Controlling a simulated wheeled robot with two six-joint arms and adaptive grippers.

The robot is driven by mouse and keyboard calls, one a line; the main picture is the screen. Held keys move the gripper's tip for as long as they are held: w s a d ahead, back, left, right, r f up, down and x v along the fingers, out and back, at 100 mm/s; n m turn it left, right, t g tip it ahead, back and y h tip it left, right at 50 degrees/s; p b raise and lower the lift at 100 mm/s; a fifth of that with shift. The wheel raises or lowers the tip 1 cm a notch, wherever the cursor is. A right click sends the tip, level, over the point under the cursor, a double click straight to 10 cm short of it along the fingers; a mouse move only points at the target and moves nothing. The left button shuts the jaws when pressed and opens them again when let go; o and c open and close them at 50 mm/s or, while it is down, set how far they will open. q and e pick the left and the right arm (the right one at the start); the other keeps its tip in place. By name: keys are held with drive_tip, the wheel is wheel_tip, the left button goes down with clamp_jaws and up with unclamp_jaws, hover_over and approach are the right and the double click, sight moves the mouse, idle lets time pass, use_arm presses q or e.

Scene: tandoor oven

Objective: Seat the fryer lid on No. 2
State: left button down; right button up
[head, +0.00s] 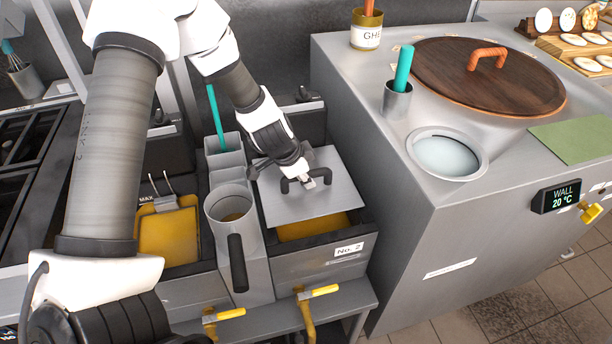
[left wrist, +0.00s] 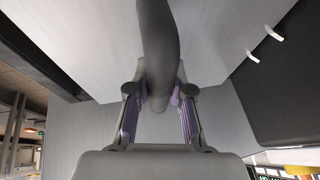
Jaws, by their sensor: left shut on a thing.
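The fryer lid (head: 322,203) is a flat grey metal plate with a dark bar handle (head: 292,186). My left gripper (head: 308,182) is shut on that handle. In the left wrist view the handle (left wrist: 157,50) runs between the fingers of the left gripper (left wrist: 160,103). The lid is over the fryer labelled No. 2 (head: 312,262) and looks slightly turned to its rim. Yellow oil shows along the front below the lid's edge. I cannot tell whether the lid touches the rim. My right gripper is not in view.
The left fryer (head: 168,232) is open, with yellow oil in it. A grey jug (head: 230,205) with a dark handle stands between the fryers. The tandoor counter (head: 385,160) rises close on the right. Yellow-handled valves (head: 318,292) stick out in front.

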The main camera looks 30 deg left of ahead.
use_arm(q)
drive_tip(key=shift+f+b, duration=0.45)
drive_tip(key=shift+f, duration=0.1)
drive_tip(key=c, duration=1)
unclamp_jaws()
drive_tip(key=shift+o, duration=0.2)
drive_tip(key=shift+r, duration=0.1)
drive_tip(key=v, duration=1.2)
drive_tip(key=shift+s, duration=0.1)
